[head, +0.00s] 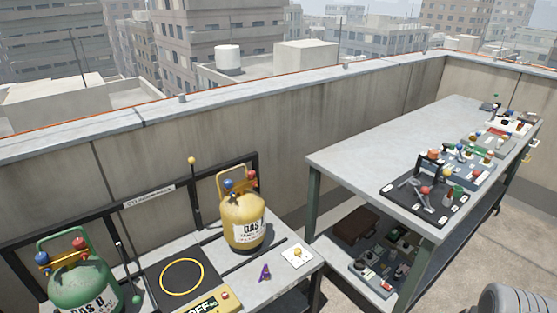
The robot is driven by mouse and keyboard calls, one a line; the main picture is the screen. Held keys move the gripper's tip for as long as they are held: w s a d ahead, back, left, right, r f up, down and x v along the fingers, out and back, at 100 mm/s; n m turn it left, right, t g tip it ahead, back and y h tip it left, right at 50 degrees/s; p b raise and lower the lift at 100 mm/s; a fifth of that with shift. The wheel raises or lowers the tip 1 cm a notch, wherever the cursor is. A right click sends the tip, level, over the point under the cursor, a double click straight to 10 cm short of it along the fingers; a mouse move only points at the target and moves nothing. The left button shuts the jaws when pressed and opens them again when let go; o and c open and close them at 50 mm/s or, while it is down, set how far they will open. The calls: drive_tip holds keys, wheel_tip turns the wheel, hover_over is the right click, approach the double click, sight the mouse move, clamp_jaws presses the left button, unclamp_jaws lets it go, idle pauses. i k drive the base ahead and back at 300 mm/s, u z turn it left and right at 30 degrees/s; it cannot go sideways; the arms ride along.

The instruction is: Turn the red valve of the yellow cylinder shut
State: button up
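The yellow cylinder (243,222), with a label that seems to read "GAS A", stands upright on the grey bench at the lower middle of the head view. Whether the red valve is open or shut cannot be told from here. My gripper is not in view, and nothing touches the cylinder's valves.
A green cylinder (85,288) with red and blue valves stands at the lower left. A black rail, a scale with a yellow ring (182,260) and a purple letter-shaped piece (265,271) are near. A long table (350,160) with tools stands right. A parapet runs behind.

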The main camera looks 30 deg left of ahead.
sight(252, 175)
drive_tip(key=u, duration=0.05)
drive_tip(key=i, duration=1.05)
drive_tip(key=u, duration=0.9)
drive_tip(key=i, duration=0.85)
drive_tip(key=u, duration=1.1)
drive_tip(key=i, duration=0.2)
drive_tip(key=u, duration=0.05)
